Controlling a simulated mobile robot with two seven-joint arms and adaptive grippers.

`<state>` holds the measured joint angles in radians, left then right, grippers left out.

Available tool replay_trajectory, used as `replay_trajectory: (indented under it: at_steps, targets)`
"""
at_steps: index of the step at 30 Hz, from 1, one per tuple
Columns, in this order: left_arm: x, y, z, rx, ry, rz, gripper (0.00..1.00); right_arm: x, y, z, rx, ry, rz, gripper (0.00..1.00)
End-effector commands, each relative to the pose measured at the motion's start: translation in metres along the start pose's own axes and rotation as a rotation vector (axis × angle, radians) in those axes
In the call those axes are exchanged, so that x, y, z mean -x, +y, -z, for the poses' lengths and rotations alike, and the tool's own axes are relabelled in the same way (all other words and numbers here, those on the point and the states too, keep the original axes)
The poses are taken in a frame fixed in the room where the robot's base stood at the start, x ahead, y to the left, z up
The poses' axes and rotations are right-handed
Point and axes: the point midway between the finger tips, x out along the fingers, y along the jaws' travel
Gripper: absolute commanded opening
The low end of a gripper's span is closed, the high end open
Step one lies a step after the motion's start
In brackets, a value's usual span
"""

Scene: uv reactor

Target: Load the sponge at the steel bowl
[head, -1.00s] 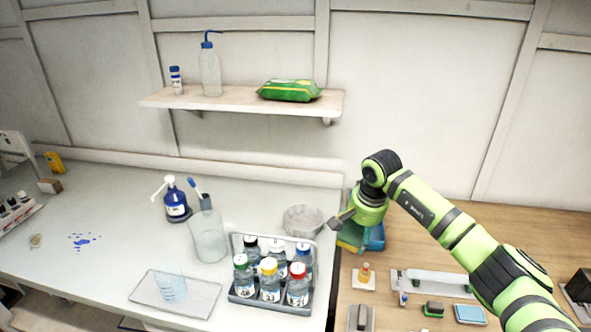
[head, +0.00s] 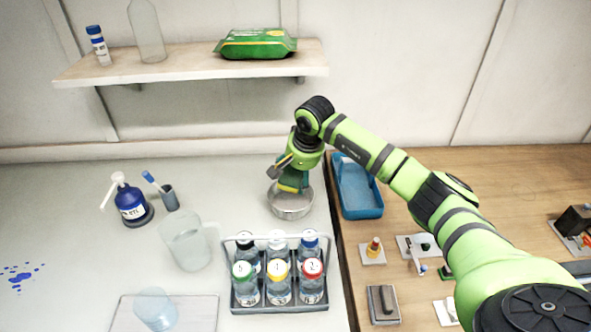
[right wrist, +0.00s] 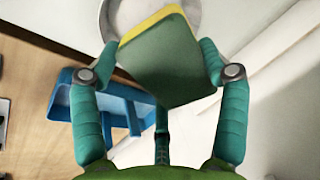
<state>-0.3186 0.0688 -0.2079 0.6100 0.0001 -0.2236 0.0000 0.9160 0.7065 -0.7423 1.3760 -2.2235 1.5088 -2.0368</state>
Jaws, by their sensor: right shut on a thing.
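The steel bowl (head: 291,205) stands on the pale bench, behind the bottle carrier. My right gripper (head: 291,172) is over the bowl, shut on the green and yellow sponge (head: 293,182). In the right wrist view the sponge (right wrist: 165,62) sits between the two fingers of my right gripper (right wrist: 158,75), and part of the bowl's rim (right wrist: 112,18) shows behind it. The sponge hides part of the bowl, and I cannot tell whether it touches the rim. My left gripper is not in view.
A blue tray (head: 347,200) lies on the wooden bench to the right. A carrier with several capped bottles (head: 330,300) stands in front of the bowl. A clear jug (head: 187,243) and a blue pump bottle (head: 130,205) are to the left. A shelf (head: 190,66) hangs above.

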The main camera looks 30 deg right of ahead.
Motion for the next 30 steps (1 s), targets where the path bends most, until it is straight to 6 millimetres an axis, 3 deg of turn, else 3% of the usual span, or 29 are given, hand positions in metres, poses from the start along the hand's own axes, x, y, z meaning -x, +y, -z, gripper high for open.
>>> replay_trajectory:
  at_steps: [11, 21, 30]
  targets:
    - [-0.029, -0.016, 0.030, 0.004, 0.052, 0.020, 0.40, -0.041, 0.010, -0.009, 0.000, 0.000, -0.001, 0.49]
    - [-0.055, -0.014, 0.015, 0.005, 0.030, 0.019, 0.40, -0.068, 0.015, -0.015, 0.000, 0.000, -0.001, 0.49]
    - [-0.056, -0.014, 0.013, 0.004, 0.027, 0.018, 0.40, -0.071, 0.017, -0.017, 0.001, -0.005, -0.006, 0.49]
